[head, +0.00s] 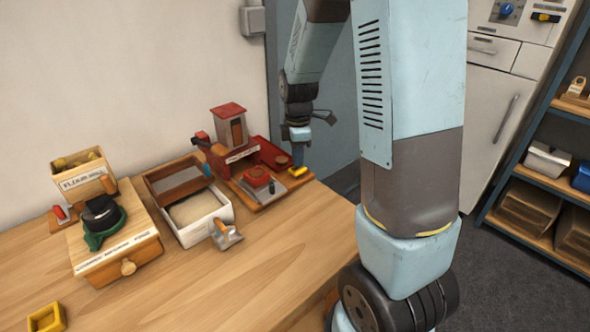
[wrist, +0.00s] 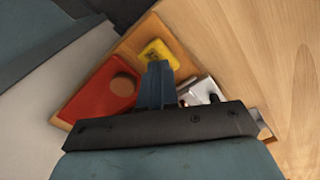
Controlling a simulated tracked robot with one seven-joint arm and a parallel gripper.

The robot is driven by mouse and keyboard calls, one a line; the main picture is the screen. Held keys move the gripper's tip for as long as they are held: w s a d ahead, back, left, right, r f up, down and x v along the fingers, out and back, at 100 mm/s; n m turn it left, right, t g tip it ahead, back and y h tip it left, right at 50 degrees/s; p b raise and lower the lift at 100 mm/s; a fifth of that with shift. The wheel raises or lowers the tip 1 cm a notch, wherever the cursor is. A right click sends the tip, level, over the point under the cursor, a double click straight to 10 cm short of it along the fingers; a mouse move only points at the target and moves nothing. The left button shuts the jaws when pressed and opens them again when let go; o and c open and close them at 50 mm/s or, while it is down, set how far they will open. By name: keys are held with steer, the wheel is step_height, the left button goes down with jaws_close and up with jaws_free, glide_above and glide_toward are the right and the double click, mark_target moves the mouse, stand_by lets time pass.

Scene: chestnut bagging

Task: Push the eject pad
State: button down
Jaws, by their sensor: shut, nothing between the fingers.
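A small yellow pad (wrist: 157,50), which looks like the eject pad, sits at the corner of a wooden base board in the wrist view. It also shows at the right end of the board in the head view (head: 299,171). My gripper (wrist: 157,68) is shut and empty, pointing down with its fingertips at the near edge of the pad in the wrist view. In the head view my gripper (head: 297,167) is right over the pad. I cannot tell whether the tips touch it.
The board bears a red tray (wrist: 102,92) and a red-and-grey machine (head: 229,127). To its left are a white bin (head: 212,227), a metal scoop (head: 226,235) and a wooden box (head: 118,253) with a dark cap-like item.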

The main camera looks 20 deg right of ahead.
steer(key=shift+f, duration=0.15)
steer(key=shift+f, duration=1)
step_height(320, 180, up, 8)
stand_by(0.6)
